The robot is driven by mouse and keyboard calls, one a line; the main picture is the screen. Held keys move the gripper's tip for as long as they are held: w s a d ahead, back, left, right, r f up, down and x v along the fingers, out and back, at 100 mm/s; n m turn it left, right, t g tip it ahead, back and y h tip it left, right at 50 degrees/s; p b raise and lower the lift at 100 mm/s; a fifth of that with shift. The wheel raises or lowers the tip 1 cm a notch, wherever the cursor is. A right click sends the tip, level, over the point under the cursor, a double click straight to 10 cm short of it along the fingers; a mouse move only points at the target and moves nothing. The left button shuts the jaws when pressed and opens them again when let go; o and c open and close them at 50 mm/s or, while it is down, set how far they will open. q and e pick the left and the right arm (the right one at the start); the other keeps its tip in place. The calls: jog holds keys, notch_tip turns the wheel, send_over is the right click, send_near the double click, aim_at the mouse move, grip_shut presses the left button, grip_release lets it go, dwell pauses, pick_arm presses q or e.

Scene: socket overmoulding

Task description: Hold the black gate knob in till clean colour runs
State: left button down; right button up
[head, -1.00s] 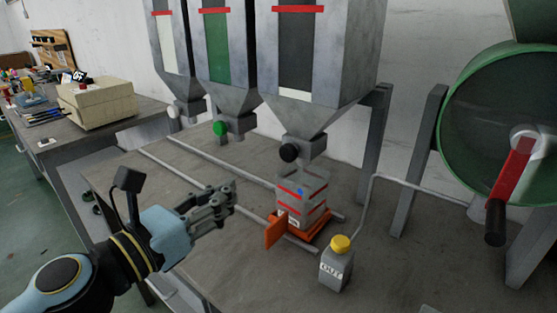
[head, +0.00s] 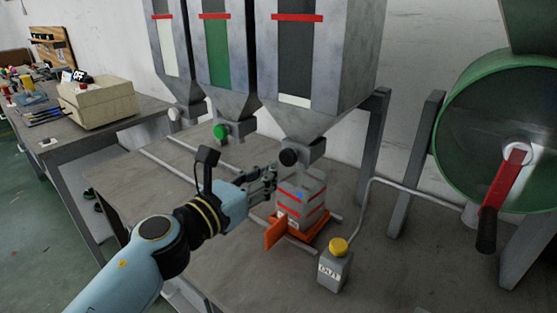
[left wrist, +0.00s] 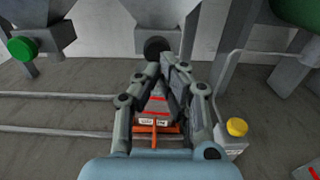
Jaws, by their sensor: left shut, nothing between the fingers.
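The black gate knob (head: 288,157) sits at the outlet of the right-hand hopper (head: 305,133). It also shows in the left wrist view (left wrist: 156,47), just beyond my fingertips. My left gripper (head: 272,176) is shut and empty, a little below and left of the knob. Whether the fingertips touch the knob I cannot tell. Under the outlet stands a grey container with red bands (head: 302,198) on an orange carriage (head: 302,230). In the left wrist view my fingers (left wrist: 164,68) partly cover the container. My right gripper is not in view.
A green knob (head: 220,132) and a white knob (head: 174,114) are on the other hoppers to the left. A grey box with a yellow button (head: 338,246) stands at the front right. A green drum with a red crank (head: 515,165) is at the right.

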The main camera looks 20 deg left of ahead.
aim_at(286, 158)
pick_arm(q)
jog(key=shift+x, duration=2)
jog(key=shift+x, duration=0.95)
jog(key=shift+r, duration=0.2)
dwell(1.1)
